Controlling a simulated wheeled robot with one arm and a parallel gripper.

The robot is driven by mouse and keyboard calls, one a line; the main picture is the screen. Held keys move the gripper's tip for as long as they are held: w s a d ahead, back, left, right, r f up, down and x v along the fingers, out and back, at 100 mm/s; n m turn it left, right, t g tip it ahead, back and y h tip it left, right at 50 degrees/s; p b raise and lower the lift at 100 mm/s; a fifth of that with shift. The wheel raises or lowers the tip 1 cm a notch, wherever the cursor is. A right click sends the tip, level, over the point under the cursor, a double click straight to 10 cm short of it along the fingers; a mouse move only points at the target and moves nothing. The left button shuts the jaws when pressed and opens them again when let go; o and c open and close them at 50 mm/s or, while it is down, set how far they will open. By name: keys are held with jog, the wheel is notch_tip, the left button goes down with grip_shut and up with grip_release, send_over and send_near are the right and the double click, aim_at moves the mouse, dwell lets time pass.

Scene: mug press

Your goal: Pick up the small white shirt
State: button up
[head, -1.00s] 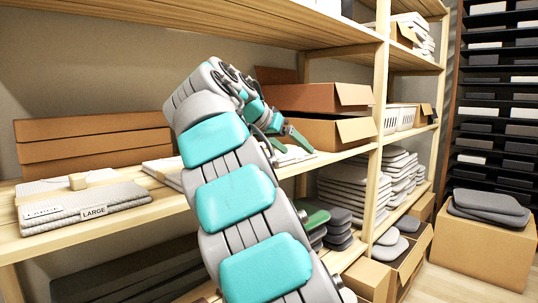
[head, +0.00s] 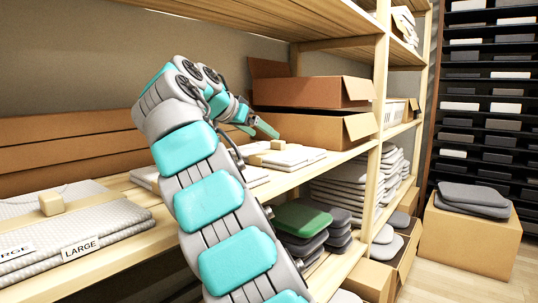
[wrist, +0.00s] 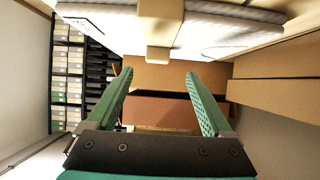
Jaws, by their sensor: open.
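A folded white shirt (head: 292,157) lies on the middle shelf to the right of my arm, with a tan block (head: 278,145) on it. No size label is readable on it. Another white folded stack (head: 144,174) is partly hidden behind my arm. In the wrist view, folded white cloth (wrist: 225,18) and a tan block (wrist: 158,54) show along the top edge. My gripper (head: 264,128) is above the shelf near the shirt, in front of the cardboard boxes. Its two green fingers are apart and empty in the wrist view (wrist: 160,76).
White stacks with LARGE labels (head: 82,247) lie at the left of the shelf. Open cardboard boxes (head: 312,92) stand behind and right of the shirt. A wooden post (head: 379,110) and an upper shelf (head: 270,18) bound the space.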

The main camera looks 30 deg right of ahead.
aim_at(275, 141)
jog(key=shift+s+x, duration=0.1)
jog(key=shift+x, duration=1.45)
jog(key=shift+s+x, duration=0.15)
jog(key=shift+x, duration=1.45)
grip_shut()
